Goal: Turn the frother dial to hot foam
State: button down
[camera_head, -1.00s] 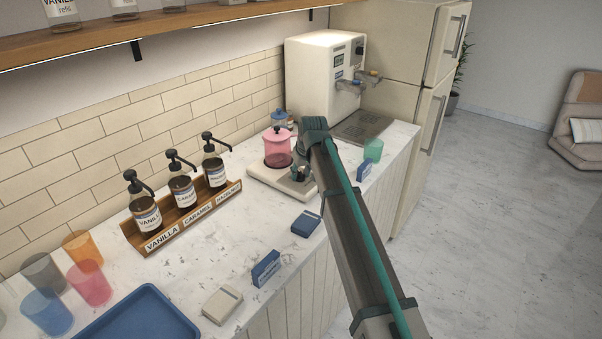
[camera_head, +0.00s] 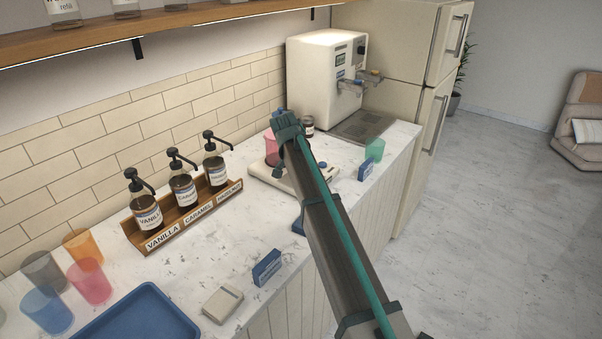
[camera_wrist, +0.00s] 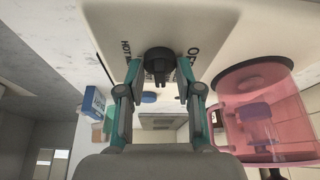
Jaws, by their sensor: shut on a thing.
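The frother base (camera_head: 262,172) stands on the counter as a flat white slab, partly hidden by my arm. Its black dial (camera_wrist: 160,60) shows in the wrist view, with printed lettering on either side, "HOT" on the left. The dial is hidden in the head view. My gripper (camera_wrist: 160,70) is shut on the dial, one finger on each side. In the head view my gripper (camera_head: 278,171) is low over the base, mostly covered by my arm. The pink frother jug (camera_head: 271,148) stands on the base, partly hidden; it also shows at right in the wrist view (camera_wrist: 265,112).
A white drinks machine (camera_head: 318,85) and a fridge stand beyond the frother. A green cup (camera_head: 374,149) and a blue card stand to its right. A rack of syrup pumps (camera_head: 183,215) is to its left. A blue tray (camera_head: 140,325) lies nearer.

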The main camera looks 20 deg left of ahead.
jog(key=m, duration=0.1)
jog(key=m+h, duration=0.1)
jog(key=m, duration=0.1)
jog(key=shift+w+a+m+g+b, duration=0.1)
jog(key=shift+a+m+g+b, duration=0.05)
jog(key=shift+m+g+b, duration=0.2)
jog(key=shift+m+g+h, duration=0.25)
jog(key=shift+m+h, duration=0.45)
jog(key=shift+m, duration=0.75)
jog(key=shift+b, duration=0.3)
jog(key=c, duration=0.8)
grip_release()
jog(key=shift+r, duration=0.15)
jog(key=v, duration=1.1)
jog(key=shift+a+r, duration=0.15)
jog(key=shift+r, duration=0.25)
